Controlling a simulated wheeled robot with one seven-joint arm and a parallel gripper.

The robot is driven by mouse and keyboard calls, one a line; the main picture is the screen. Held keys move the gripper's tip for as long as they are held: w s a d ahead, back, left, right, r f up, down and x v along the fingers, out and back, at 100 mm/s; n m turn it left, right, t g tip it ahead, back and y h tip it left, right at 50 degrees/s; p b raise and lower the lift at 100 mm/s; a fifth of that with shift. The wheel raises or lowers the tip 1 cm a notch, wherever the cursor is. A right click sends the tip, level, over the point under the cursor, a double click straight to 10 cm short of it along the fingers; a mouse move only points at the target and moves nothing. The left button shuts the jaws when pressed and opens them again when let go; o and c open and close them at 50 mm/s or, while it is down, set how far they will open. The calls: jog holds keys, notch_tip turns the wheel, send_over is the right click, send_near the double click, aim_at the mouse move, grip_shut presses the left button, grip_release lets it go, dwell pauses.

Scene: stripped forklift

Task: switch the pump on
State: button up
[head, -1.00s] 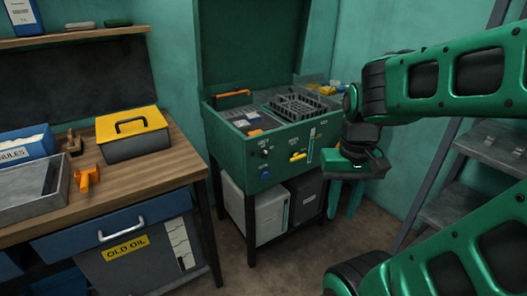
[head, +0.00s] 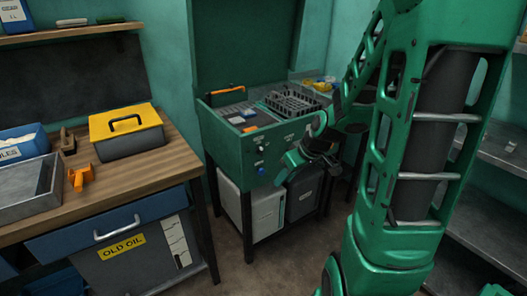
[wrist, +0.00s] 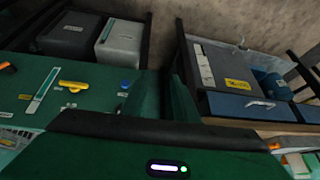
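The green parts-washer cabinet (head: 232,150) stands at centre, its lid raised. Its front panel carries a dark knob (head: 260,149) and a blue knob (head: 261,171). In the wrist view the panel appears upside down, with a blue knob (wrist: 125,86) and a yellow handle (wrist: 72,85). The labels are too small to read, so I cannot tell which control is the pump's. My gripper (head: 290,164) is in front of the panel, right of the blue knob, and hides the yellow handle in the head view. Its dark green fingers (wrist: 166,80) look close together; nothing shows between them.
A grey container (head: 265,212) and a dark one (head: 304,196) stand under the cabinet. At left is a wooden workbench (head: 150,170) with a yellow toolbox (head: 125,130) and an orange tool (head: 80,177). Grey shelves (head: 500,150) stand at right. Floor before the cabinet is clear.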

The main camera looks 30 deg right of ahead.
jog(key=w+d+f+t+y, duration=0.15)
jog(key=w+t, duration=0.25)
jog(key=w, duration=0.5)
jog(key=t+h, duration=0.2)
jog(key=t, duration=0.2)
send_near(262, 149)
jog(key=shift+m, duration=0.4)
jog(key=x, duration=0.8)
grip_shut()
